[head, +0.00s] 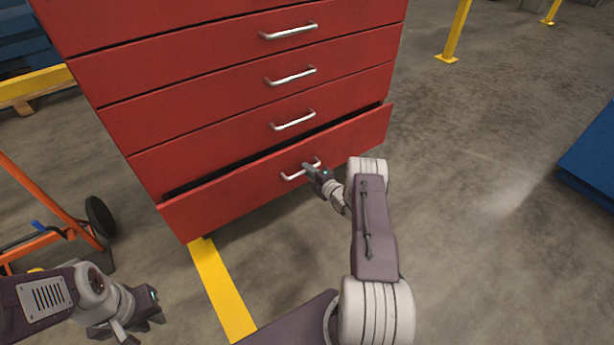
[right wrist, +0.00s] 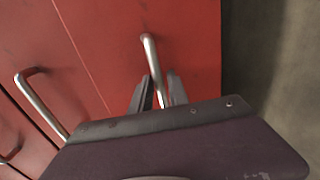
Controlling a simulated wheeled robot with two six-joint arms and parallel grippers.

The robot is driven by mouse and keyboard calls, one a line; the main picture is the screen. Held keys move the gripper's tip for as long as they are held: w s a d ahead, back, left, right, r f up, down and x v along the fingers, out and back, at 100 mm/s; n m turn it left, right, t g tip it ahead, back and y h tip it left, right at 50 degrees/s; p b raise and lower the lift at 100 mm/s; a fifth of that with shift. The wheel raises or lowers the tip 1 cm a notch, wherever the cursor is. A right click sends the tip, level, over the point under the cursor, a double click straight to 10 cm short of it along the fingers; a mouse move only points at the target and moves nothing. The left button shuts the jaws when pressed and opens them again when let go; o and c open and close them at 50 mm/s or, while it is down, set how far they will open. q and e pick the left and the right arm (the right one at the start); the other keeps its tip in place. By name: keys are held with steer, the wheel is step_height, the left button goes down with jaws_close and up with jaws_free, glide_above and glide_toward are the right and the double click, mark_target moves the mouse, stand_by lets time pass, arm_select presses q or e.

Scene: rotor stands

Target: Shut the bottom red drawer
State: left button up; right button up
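The bottom red drawer (head: 240,196) of the red cabinet stands partly pulled out, with a dark gap above its front; its front also shows in the right wrist view (right wrist: 190,45). Its silver handle (head: 298,171) is a bent bar, seen close up in the right wrist view (right wrist: 151,60). My right gripper (head: 312,171) is at the right part of this handle. In the right wrist view its fingers (right wrist: 158,88) stand apart with the bar between them; firm contact does not show. My left gripper (head: 142,315) is open and empty at the lower left, away from the cabinet.
The upper drawers (head: 200,60) look shut, each with a silver handle. An orange hand truck (head: 50,205) stands left of the cabinet. A yellow floor stripe (head: 220,285) runs in front. A blue object (head: 590,160) is at the right edge.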

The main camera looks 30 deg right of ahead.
steer(key=shift+w, duration=0.55)
jaws_close()
steer(key=shift+f, duration=0.1)
stand_by(0.9)
